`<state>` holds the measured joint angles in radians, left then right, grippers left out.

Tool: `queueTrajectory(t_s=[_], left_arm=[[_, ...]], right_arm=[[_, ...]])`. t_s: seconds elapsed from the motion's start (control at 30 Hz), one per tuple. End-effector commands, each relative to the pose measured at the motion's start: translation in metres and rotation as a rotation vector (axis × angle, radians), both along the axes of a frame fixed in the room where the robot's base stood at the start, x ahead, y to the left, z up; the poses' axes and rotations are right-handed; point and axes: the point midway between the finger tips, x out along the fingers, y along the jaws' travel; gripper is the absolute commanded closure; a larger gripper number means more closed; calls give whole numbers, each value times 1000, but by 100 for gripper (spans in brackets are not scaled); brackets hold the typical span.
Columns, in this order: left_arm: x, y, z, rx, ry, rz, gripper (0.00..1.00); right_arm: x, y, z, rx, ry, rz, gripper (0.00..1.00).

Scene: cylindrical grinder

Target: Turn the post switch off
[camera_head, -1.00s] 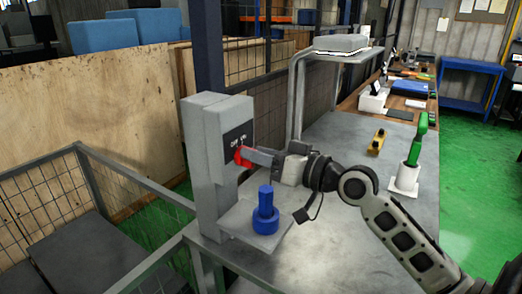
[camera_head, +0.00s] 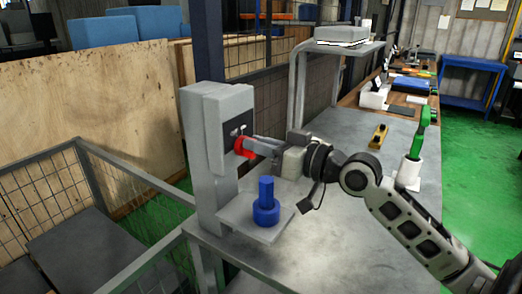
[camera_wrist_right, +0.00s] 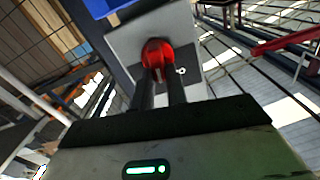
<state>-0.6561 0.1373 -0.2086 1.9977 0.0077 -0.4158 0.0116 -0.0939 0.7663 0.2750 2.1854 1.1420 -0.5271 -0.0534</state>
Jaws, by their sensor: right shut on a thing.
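The grey post (camera_head: 215,150) stands at the table's left end, with a dark label plate on its face. The red post switch (camera_head: 243,146) is a rotary knob on that plate. It also shows in the right wrist view (camera_wrist_right: 157,54) between my fingertips. My right gripper (camera_head: 254,147) reaches in from the right and is shut on the red knob; in the right wrist view its two dark fingers (camera_wrist_right: 159,78) close on it. The plate's lettering is too small to read now. My left gripper is out of view.
A small grey shelf on the post holds a blue cylindrical part (camera_head: 266,205) just below my right gripper. A bent grey stand (camera_head: 299,95) rises behind. The table's middle is clear.

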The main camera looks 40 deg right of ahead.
Motion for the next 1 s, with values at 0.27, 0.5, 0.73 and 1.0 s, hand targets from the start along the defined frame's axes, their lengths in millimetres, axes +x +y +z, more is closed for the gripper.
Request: queueTrajectory(t_s=[0.27, 0.5, 0.73, 1.0], left_arm=[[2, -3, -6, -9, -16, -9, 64], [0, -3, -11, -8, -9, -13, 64], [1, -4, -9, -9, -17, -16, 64], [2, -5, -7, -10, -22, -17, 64]], right_arm=[[-1, 3, -2, -214, -87, 1, 100], [-2, 5, -1, -358, -149, 1, 100], [-3, 6, -1, -440, -182, 1, 100], [-3, 7, 0, -471, -196, 0, 100]])
